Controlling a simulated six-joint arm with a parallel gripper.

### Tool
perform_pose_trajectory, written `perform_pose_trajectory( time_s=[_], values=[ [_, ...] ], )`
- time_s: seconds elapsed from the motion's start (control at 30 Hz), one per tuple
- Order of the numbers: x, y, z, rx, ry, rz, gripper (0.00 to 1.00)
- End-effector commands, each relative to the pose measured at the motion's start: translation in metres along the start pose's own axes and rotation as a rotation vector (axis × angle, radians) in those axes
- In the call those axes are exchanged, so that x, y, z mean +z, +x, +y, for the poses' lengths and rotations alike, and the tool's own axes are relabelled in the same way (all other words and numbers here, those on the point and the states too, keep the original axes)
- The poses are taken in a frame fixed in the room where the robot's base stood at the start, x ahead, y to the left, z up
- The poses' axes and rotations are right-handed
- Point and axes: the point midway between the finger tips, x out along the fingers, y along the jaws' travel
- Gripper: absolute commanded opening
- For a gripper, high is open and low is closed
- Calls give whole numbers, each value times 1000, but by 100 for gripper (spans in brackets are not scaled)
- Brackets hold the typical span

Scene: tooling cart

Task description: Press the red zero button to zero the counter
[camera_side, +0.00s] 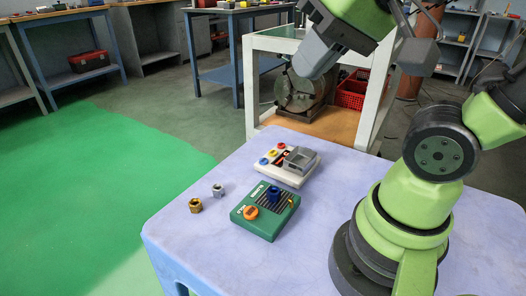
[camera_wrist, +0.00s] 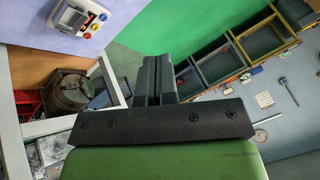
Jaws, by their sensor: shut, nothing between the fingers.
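The counter is a white box (camera_side: 282,174) with a grey raised housing, standing on the pale lilac cart top in the side view. A red button (camera_side: 281,146) sits on it in a row with a yellow and a blue one. In the wrist view the counter box (camera_wrist: 66,27) is at the upper left, with its red button (camera_wrist: 87,35) nearest the cart edge. My gripper (camera_side: 312,66) is above and behind the counter, well clear of it. In the wrist view its fingers (camera_wrist: 158,72) are together and empty.
A green box (camera_side: 262,226) with an orange knob and a blue knob stands in front of the counter. A brass nut (camera_side: 195,205) and a grey nut (camera_side: 217,190) lie to its left. A white-framed stand (camera_side: 252,85) holding a chuck and a red basket is behind the cart.

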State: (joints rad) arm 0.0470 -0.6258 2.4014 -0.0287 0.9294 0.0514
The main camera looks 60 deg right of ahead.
Motion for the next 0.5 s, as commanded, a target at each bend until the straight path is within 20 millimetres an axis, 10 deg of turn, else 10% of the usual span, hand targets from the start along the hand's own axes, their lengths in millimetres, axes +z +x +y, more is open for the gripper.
perform_pose_trajectory(
  time_s=[0.5],
  values=[
    [-126,70,53,298,528,-124,0]
  ],
)
